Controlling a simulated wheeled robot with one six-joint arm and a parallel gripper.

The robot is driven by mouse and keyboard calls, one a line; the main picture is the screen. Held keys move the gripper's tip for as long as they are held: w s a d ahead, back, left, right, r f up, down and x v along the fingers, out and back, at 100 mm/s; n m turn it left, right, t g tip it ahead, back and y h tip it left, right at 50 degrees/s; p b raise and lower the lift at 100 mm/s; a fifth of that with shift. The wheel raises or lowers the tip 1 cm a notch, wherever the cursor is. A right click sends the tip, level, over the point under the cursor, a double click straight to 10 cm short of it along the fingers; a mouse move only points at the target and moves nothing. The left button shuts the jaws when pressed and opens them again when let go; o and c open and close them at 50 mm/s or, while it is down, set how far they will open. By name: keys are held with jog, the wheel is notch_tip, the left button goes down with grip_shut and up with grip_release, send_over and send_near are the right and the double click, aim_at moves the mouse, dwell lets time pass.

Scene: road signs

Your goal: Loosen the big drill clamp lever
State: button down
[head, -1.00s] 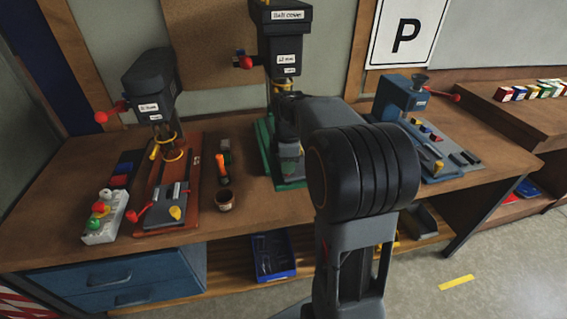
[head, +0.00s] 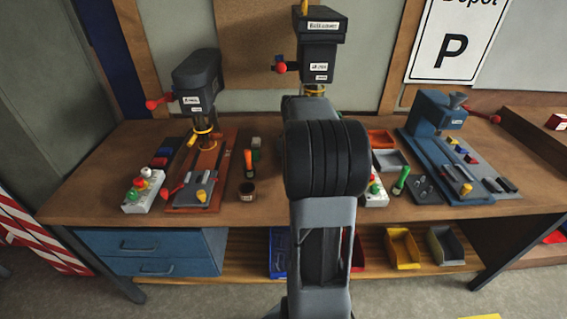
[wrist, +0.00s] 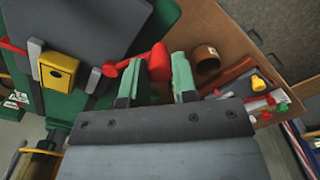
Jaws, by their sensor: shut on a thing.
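The big drill (head: 318,50) is a tall dark machine at the back of the bench in the head view, and my arm hides its lower part. In the wrist view, its green base (wrist: 45,100) carries a dark grey clamp plate (wrist: 75,30) and a yellow block (wrist: 57,70). The red clamp lever (wrist: 158,62) sticks out to the right of the plate and ends in a round knob. My gripper (wrist: 156,69) has its two green-tipped fingers on either side of the knob and is shut on the lever. The head view hides the gripper behind my arm.
A smaller drill (head: 198,85) on an orange base is left of my arm. A brown cup (wrist: 206,58) stands close beside the right finger in the wrist view. A blue machine (head: 437,112) stands at right. Bins (head: 402,249) sit on the lower shelf.

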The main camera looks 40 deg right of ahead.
dwell(0.5)
jog(key=c, duration=0.9)
grip_release()
notch_tip(320, 180, up, 14)
jog(key=shift+f, duration=0.1)
